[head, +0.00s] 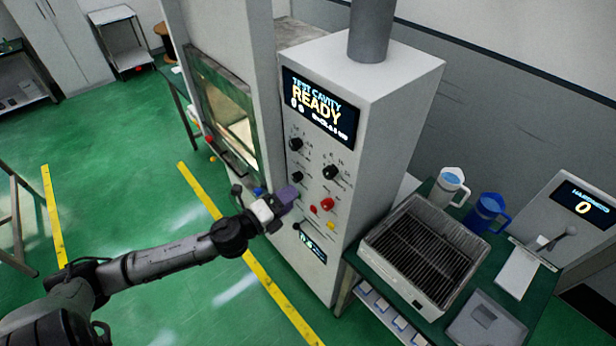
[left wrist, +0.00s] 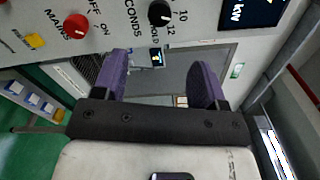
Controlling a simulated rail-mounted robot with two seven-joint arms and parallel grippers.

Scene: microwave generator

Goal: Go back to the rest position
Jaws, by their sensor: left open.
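My left arm comes in from the left in the head view, stretched toward the front of the microwave generator cabinet (head: 345,185). My left gripper (head: 287,197) is in front of the control panel, left of its red knobs. In the left wrist view the gripper's purple fingers (left wrist: 163,80) are apart with nothing between them. The panel fills the upper left there, with a red MAINS knob (left wrist: 77,27), a yellow button (left wrist: 36,41) and a black knob (left wrist: 160,13). I cannot tell whether the gripper touches the panel. My right gripper is not in view.
The display (head: 318,105) reads TEST CAVITY READY. A green bench at right holds a grilled tray (head: 425,250), a white jug (head: 449,187), a blue jug (head: 486,212) and a hardness tester (head: 570,215). Green floor (head: 120,180) is clear at left.

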